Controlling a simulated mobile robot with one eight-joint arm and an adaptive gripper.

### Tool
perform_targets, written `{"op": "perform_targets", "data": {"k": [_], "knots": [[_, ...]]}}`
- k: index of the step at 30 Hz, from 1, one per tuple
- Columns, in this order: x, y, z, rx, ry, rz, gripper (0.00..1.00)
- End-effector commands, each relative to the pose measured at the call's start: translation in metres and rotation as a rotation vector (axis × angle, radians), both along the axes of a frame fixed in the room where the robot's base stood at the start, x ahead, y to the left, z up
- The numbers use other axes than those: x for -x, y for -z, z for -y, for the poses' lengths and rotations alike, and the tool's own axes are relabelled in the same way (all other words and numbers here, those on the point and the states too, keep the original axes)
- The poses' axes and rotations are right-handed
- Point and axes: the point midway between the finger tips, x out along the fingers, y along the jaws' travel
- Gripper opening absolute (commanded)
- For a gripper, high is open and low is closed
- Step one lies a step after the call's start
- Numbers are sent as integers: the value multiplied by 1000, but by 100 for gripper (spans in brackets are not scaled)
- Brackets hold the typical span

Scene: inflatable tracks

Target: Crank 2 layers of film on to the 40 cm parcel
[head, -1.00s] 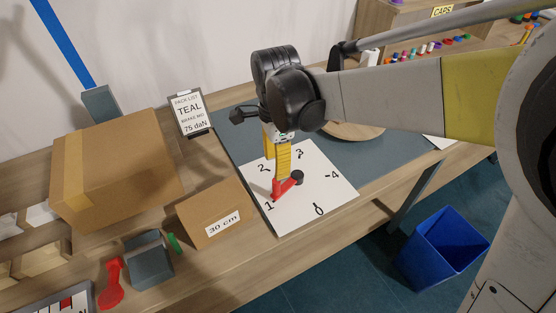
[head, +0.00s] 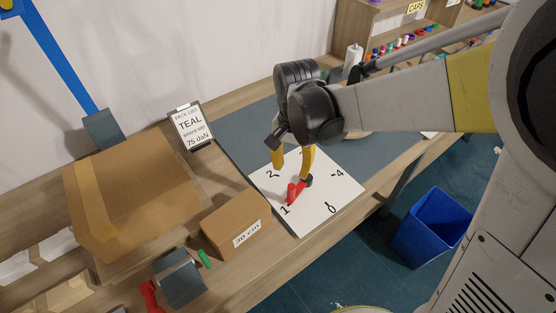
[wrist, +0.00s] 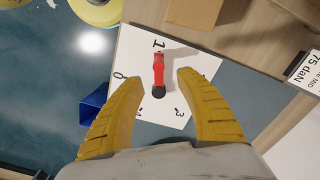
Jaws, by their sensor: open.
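A red crank (head: 290,194) with a black round end lies on a white sheet (head: 325,205) marked with numbers; its red end points at the 1. In the wrist view the crank (wrist: 158,68) shows between my fingers, with the black end nearest my palm. My gripper (head: 292,177) is open above the sheet, its yellow fingers on either side of the crank and not closed on it; in the wrist view both fingertips (wrist: 160,76) show. A large taped cardboard box (head: 155,190) stands at left, with no size label visible. A smaller box (head: 228,222) reads 30 cm.
A pack-list sign (head: 190,125) reads TEAL, 75 daN. A grey block (head: 180,278) and a green piece (head: 204,259) lie near the bench front. A blue bin (head: 430,228) stands on the floor at right. Bare grey mat (head: 240,125) lies behind the sheet.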

Motion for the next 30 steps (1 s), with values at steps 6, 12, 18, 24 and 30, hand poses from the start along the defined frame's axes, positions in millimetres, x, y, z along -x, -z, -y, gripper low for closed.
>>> {"op": "perform_targets", "data": {"k": [6, 12, 18, 24, 30], "knots": [[0, 46, -1, 0, 2, 0, 43], [0, 82, -1, 0, 2, 0, 43], [0, 98, -1, 0, 3, 0, 43], [0, 100, -1, 0, 3, 0, 43], [0, 99, -1, 0, 3, 0, 14]]}}
